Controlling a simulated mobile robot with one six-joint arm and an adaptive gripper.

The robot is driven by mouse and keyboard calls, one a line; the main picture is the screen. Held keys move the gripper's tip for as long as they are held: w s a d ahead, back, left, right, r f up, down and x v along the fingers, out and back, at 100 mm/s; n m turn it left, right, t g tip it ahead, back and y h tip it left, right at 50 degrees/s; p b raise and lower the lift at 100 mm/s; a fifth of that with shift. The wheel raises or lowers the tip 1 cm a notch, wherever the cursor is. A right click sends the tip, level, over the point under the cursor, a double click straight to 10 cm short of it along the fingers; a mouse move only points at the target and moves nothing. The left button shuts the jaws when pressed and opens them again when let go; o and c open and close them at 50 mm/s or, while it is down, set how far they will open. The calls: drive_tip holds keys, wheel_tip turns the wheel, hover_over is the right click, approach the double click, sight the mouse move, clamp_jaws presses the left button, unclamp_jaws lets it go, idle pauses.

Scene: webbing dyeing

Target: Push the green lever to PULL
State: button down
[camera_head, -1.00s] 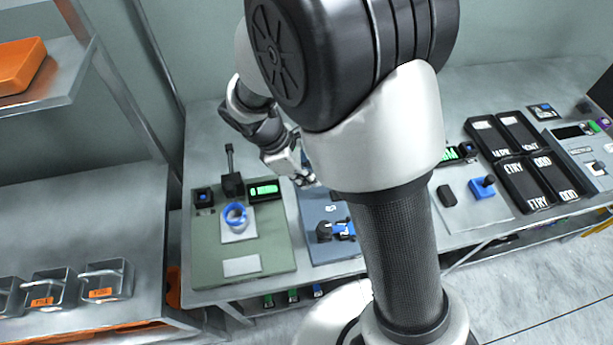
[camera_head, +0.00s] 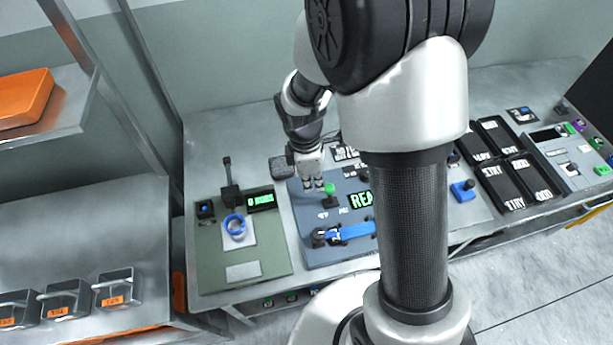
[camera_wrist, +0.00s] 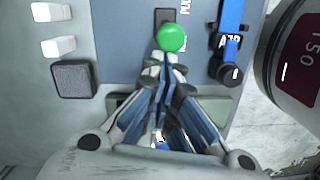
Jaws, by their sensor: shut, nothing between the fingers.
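The green lever (camera_head: 329,188) has a round green knob and stands on a blue-grey panel (camera_head: 318,250). In the wrist view the green knob (camera_wrist: 171,37) is just beyond my fingertips, over a dark slot with partly visible "PUL" lettering beside it. My gripper (camera_head: 317,187) is shut and empty, close to the knob on its left in the head view. The gripper also shows in the wrist view (camera_wrist: 162,65). I cannot tell whether the fingertips touch the knob.
A green-grey unit (camera_head: 243,271) with a blue ring (camera_head: 235,224) and an upright black lever (camera_head: 229,178) stands to the left. Black labelled boxes (camera_head: 497,137) lie to the right.

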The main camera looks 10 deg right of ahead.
drive_tip(key=shift+y, duration=0.5)
drive_tip(key=shift+d+r+p, duration=0.15)
drive_tip(key=shift+d+p, duration=0.25)
drive_tip(key=shift+d, duration=0.55)
drive_tip(key=shift+d+r+p, duration=0.2)
drive_tip(key=shift+d+p, duration=0.25)
drive_tip(key=shift+d, duration=0.45)
drive_tip(key=shift+d+r+p, duration=0.15)
drive_tip(key=shift+d+p, duration=0.25)
drive_tip(key=shift+d, duration=0.55)
wheel_tip(320, 180, up, 12)
drive_tip(key=w+p, duration=0.1)
drive_tip(key=p, duration=0.2)
drive_tip(key=shift+f+p, duration=0.2)
drive_tip(key=shift+p, duration=0.15)
drive_tip(key=shift+w+d, duration=0.1)
